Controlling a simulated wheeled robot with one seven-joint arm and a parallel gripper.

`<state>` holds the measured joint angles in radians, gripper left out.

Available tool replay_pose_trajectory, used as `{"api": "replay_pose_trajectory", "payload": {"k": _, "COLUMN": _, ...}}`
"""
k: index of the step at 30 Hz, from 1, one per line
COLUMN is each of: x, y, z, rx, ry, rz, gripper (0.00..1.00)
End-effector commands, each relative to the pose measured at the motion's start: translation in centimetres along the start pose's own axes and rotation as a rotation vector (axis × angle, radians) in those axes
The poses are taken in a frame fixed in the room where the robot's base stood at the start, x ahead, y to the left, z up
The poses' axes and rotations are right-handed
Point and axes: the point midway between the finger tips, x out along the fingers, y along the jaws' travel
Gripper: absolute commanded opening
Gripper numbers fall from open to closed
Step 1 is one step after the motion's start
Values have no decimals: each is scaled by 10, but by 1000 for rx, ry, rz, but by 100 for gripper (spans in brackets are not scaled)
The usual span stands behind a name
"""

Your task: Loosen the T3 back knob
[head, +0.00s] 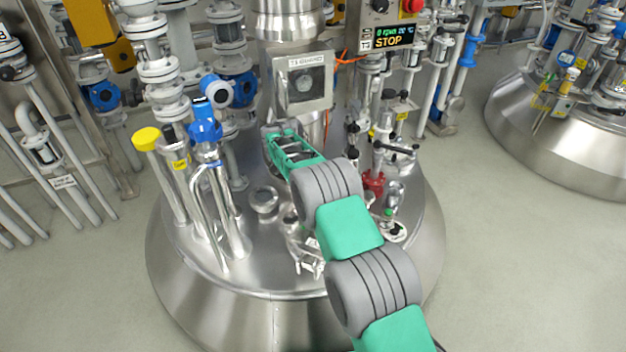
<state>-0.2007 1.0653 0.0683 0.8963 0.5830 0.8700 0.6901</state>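The T3 reactor (180,265) is a large domed steel vessel in the middle of the head view. My green and grey arm reaches in from the lower right. My gripper (270,132) is over the back of the lid, just below and left of the guard box. Its fingers are small and partly hidden, so I cannot tell whether they are open or shut. I cannot make out the back knob; my gripper may cover it.
A T3 display (393,37) reads STOP, with a red button (412,6) above it. A yellow-capped tube (147,138) and blue-topped pipe (205,125) rise left of my arm. Valves and a red fitting (373,182) stand right. Another vessel (545,118) is far right.

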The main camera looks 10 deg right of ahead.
Motion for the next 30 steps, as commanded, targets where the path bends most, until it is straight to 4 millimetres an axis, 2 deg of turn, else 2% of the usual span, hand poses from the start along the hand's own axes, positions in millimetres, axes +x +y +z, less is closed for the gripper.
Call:
{"api": "replay_pose_trajectory", "payload": {"k": 8, "x": 2, "y": 0, "z": 0, "rx": -1, "ry": 0, "rz": -1, "gripper": 67}}
{"api": "replay_pose_trajectory", "payload": {"k": 30, "x": 2, "y": 0, "z": 0, "rx": -1, "ry": 0, "rz": -1, "gripper": 6}}
